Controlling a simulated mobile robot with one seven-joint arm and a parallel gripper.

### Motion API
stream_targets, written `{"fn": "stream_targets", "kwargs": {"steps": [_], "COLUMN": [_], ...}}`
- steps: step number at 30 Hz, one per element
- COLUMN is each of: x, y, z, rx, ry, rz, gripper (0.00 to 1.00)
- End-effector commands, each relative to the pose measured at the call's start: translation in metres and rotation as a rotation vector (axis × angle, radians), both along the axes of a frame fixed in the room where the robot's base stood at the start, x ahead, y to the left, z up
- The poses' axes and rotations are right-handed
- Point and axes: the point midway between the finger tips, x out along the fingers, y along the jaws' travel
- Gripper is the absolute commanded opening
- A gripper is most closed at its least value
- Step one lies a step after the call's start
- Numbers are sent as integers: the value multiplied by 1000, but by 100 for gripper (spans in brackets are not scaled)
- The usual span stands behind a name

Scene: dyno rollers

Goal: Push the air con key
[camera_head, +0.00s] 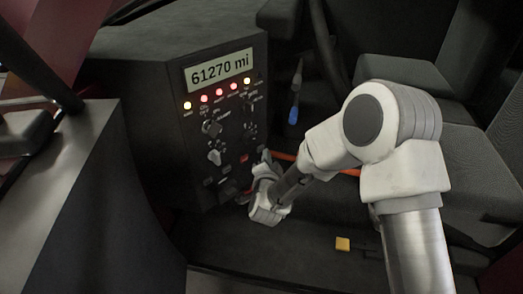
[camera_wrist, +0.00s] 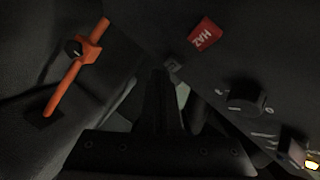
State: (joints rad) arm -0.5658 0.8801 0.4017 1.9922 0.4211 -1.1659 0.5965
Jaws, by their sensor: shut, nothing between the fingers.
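The dark control panel (camera_head: 222,125) stands left of my arm in the head view, with knobs, small keys and a row of lights. My gripper (camera_wrist: 163,75) is shut and empty, its fingers pointing at the panel's lower part in the wrist view. A small dark grey key (camera_wrist: 173,65) shows right at the fingertips. Its marking is too dim to read, so I cannot tell if it is the air con key, nor whether the fingers touch it. In the head view my gripper (camera_head: 246,192) is at the panel's lower right and partly hides the keys there.
A red HAZ key (camera_wrist: 205,36) and a black knob (camera_wrist: 246,97) lie right of the fingers. An orange bar (camera_wrist: 68,88) is at the left, and a blue-handled lever (camera_head: 293,114) stands beside the panel.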

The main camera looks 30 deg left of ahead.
Motion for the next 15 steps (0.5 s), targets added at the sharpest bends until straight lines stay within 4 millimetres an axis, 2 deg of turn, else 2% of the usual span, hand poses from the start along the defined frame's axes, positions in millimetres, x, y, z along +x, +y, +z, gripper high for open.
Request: {"fn": "stream_targets", "kwargs": {"steps": [6, 15], "x": [2, 2], "y": [7, 7], "z": [-1, 0], "rx": [0, 0], "ry": [0, 0], "rz": [1, 1], "gripper": [0, 0]}}
